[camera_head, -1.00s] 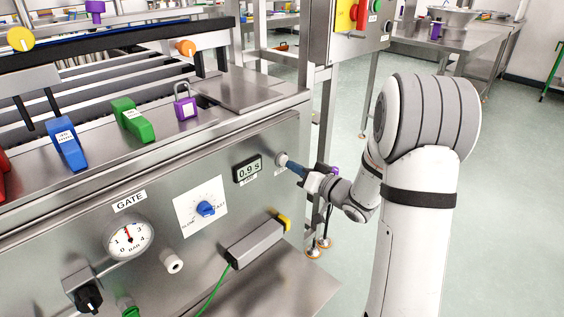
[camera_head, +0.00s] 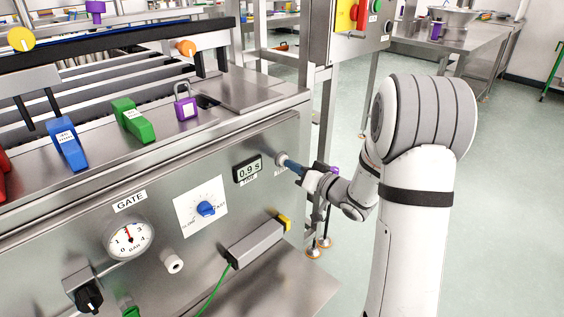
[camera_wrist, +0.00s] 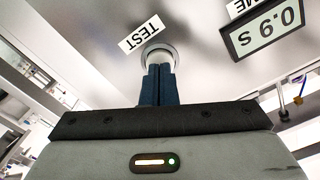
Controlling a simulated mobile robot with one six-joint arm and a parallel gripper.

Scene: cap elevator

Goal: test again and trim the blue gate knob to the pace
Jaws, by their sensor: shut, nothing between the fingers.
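The blue gate knob (camera_head: 206,208) sits on a white dial plate marked slow to fast on the steel front panel. Its white pointer mark is too small to read exactly. The time display (camera_head: 248,169) reads 0.9 s, and it shows upside down in the wrist view (camera_wrist: 268,33). The round, pale test button (camera_head: 281,159) is right of the display; the TEST label (camera_wrist: 142,33) is beside it in the wrist view. My gripper (camera_head: 287,163) is shut and empty, its blue fingertips (camera_wrist: 159,70) at the button's face. I cannot tell whether they press it.
A pressure gauge (camera_head: 130,239) under the GATE label and a black knob (camera_head: 89,297) are at lower left. A grey box (camera_head: 256,243) with a yellow end sticks out below the display. A purple padlock (camera_head: 185,106) and coloured levers stand on the panel's top.

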